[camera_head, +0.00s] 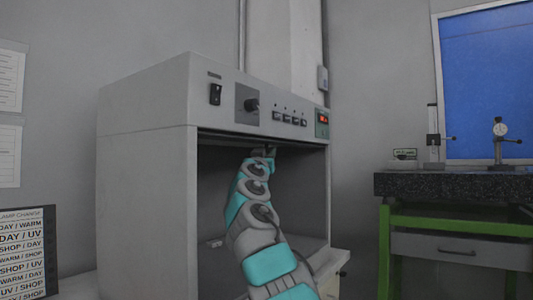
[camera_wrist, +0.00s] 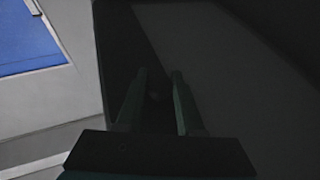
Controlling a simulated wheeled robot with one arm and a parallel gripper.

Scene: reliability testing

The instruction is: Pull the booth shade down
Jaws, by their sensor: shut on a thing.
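The light booth (camera_head: 148,170) is a grey box with a control panel along its top front and a dark, open interior. The booth shade (camera_head: 222,139) shows only as a thin dark strip at the top of the opening, just under the panel. In the wrist view, the two fingers (camera_wrist: 159,73) are a little apart and shut on part of the shade; the exact grip is too dark to make out.
A dark-topped bench (camera_head: 450,184) with measuring stands is at the right. A lamp chart (camera_head: 24,250) stands at the lower left.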

